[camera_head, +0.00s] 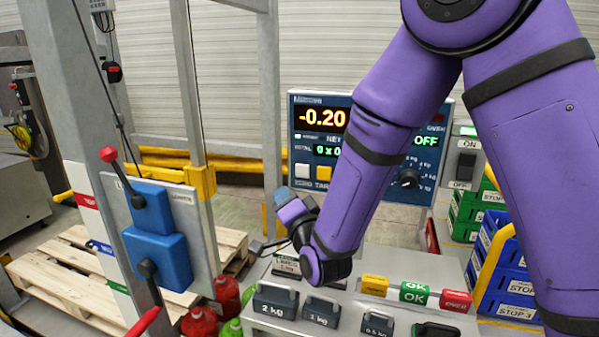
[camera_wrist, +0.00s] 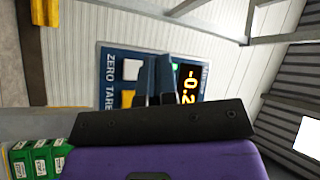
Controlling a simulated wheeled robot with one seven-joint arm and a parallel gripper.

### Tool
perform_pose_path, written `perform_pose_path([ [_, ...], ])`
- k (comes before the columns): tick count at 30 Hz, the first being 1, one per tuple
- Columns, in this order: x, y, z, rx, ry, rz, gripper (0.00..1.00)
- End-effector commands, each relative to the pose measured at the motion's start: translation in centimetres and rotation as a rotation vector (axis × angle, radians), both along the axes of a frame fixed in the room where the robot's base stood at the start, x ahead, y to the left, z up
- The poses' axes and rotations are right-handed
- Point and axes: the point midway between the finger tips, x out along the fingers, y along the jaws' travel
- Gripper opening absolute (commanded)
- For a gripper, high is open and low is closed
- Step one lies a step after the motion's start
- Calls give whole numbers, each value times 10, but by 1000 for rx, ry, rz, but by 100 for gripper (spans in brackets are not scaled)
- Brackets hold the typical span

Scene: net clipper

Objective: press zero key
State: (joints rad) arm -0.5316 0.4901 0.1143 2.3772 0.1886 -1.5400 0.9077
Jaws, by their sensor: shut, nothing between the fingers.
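The indicator panel (camera_head: 335,172) is a dark blue box reading -0.20 in the head view. Its white ZERO key (camera_head: 302,171) sits at its lower left, left of the yellow TARE key (camera_head: 324,173). In the wrist view the panel appears turned sideways, with the white ZERO key (camera_wrist: 131,69) above the yellow TARE key (camera_wrist: 128,98). My gripper (camera_head: 283,196) is shut and empty, appearing below and left of the ZERO key in the head view. In the wrist view its dark fingers (camera_wrist: 153,85) overlap the panel beside the keys. I cannot tell the remaining distance; no contact is visible.
Weights marked 2 kg (camera_head: 275,301) and 1 kg (camera_head: 320,312) stand on the bench below my arm. A lever panel (camera_head: 155,240) on a post stands left. My arm hides part of the indicator panel.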

Motion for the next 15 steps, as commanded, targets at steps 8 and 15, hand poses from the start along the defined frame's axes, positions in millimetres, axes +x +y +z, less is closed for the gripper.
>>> perform_pose_path([
  [8, 1, -1, 0, -1, 0, -1, 0],
  [15, 19, -7, 0, -2, 0, -2, 0],
])
